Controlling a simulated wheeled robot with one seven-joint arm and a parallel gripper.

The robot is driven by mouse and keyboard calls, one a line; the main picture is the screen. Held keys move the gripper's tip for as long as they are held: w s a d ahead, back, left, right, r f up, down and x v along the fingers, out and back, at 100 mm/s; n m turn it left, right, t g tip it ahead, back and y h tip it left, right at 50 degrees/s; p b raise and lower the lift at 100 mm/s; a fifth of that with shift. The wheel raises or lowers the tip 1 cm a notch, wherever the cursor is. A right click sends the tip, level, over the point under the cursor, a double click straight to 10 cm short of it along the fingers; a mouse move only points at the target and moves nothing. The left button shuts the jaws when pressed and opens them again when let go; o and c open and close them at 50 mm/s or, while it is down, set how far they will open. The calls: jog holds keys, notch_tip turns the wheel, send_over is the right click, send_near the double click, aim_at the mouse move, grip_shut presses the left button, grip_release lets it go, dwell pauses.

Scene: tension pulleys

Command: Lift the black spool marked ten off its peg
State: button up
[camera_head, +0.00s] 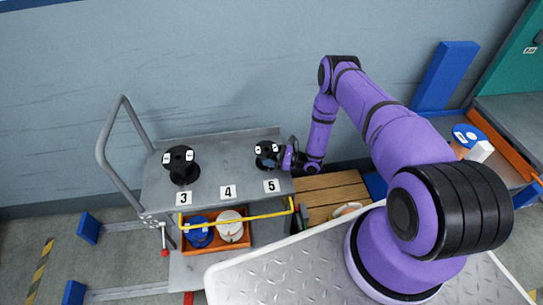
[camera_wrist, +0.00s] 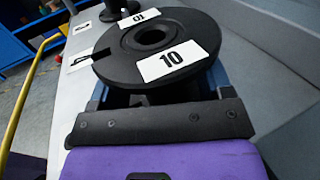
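The black spool marked ten (camera_head: 268,149) is at the right end of the grey cart top, behind the label 5. In the wrist view the spool (camera_wrist: 113,65) fills the middle, flange up and roughly level, with white labels reading 10 and a round centre hole. My gripper (camera_head: 284,158) reaches it from the right, low and sideways. In the wrist view blue finger parts show wide apart at the left and right below the flange. The flange hides the fingertips, the hub and any contact. No peg shows.
Another black spool (camera_head: 181,165) with white labels stands behind label 3 (camera_head: 184,198). The cart top at label 4 (camera_head: 228,192) is clear. An orange bin (camera_head: 236,243) holding blue and white spools sits below a yellow bar (camera_head: 240,217). The wall is close behind the cart.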

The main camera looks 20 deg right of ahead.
aim_at(270, 150)
jog(key=c, duration=0.8)
jog(key=shift+r, duration=1.85)
dwell(0.8)
jog(key=shift+r, duration=1.65)
jog(key=shift+r, duration=0.2)
jog(key=shift+r, duration=1.55)
jog(key=shift+r, duration=0.1)
jog(key=shift+r, duration=1.45)
